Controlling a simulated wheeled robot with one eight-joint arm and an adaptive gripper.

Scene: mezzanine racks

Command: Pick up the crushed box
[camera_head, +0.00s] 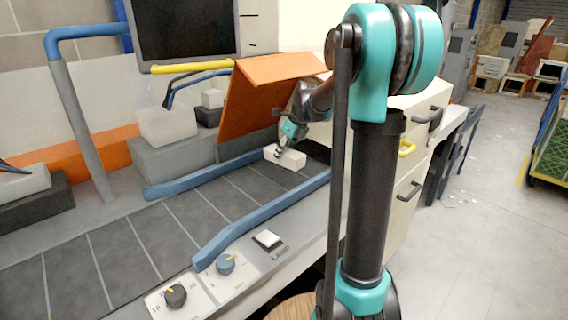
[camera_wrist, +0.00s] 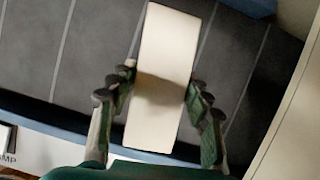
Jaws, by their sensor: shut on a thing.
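A small cream-white box (camera_head: 286,158) lies on the dark belt at its far end, close to the orange panel. In the wrist view the box (camera_wrist: 164,60) is a long pale block lying between my two fingers, with a shadow across its middle. No crushed faces can be made out. My gripper (camera_head: 283,151) is at the box, seen small in the head view. In the wrist view my gripper (camera_wrist: 160,93) has a finger on each long side of the box and is shut on it. I cannot tell whether the box is clear of the belt.
Blue rails (camera_head: 262,218) run along the belt (camera_head: 130,240). An orange panel (camera_head: 262,95) leans over the belt's end. A cream drawer cabinet (camera_head: 412,170) stands at the right. Grey and white blocks (camera_head: 168,126) sit behind the belt. Knobs (camera_head: 226,263) line its front edge.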

